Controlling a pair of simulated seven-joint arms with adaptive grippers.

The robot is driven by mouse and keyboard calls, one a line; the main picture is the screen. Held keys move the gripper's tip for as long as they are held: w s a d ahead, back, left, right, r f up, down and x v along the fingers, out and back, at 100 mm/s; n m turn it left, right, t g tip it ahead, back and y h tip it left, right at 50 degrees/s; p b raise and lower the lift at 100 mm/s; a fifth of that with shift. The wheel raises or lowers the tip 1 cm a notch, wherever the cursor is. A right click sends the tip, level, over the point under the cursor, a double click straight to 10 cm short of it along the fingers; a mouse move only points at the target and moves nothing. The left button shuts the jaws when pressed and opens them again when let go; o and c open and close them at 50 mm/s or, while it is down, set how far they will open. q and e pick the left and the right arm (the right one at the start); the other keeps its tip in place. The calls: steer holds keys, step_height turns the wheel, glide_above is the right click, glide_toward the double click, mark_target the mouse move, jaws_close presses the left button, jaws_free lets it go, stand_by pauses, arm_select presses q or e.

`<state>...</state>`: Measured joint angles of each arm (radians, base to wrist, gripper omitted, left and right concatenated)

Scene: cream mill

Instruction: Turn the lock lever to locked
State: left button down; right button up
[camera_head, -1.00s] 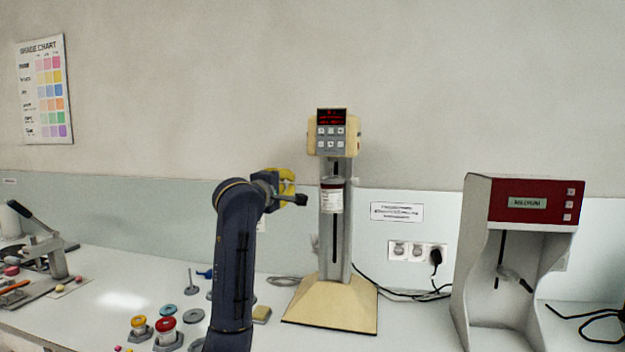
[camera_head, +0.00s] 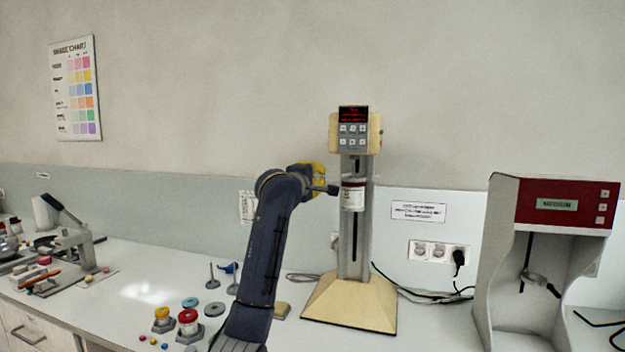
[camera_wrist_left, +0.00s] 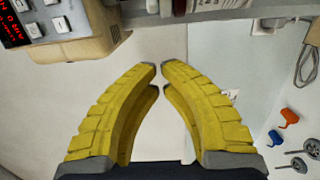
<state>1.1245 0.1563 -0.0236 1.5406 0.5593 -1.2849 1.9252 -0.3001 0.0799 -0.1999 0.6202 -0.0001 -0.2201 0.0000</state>
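The cream mill (camera_head: 348,302) stands on the bench against the wall, with a red display and keypad (camera_head: 354,127) on its cream head. A white jar (camera_head: 353,194) with a dark red band sits at its grey column. A small pale piece (camera_head: 336,240) juts from the column's left side; I cannot tell whether it is the lock lever. My left gripper (camera_head: 319,180) is just left of the jar, apart from the column. In the left wrist view, its yellow fingers (camera_wrist_left: 158,70) nearly meet at the tips with nothing between them. The mill's keypad also shows there (camera_wrist_left: 38,20). My right gripper is not in view.
A red and grey mixer (camera_head: 551,205) stands at the right. Wall sockets (camera_head: 438,252) and black cables lie between it and the mill. Small jars (camera_head: 188,322), discs and a blue item (camera_head: 228,268) are left of my arm. A lever press (camera_head: 75,240) stands far left.

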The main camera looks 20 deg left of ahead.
mark_target(346, 175)
arm_select(q)
steer(key=shift+w+d, duration=0.35)
steer(key=shift+d, duration=0.3)
steer(key=shift+w+d, duration=0.3)
steer(key=shift+d, duration=0.3)
steer(key=shift+w+d, duration=0.35)
steer(key=shift+d, duration=0.3)
steer(key=shift+s+y, duration=0.15)
steer(key=shift+y, duration=0.15)
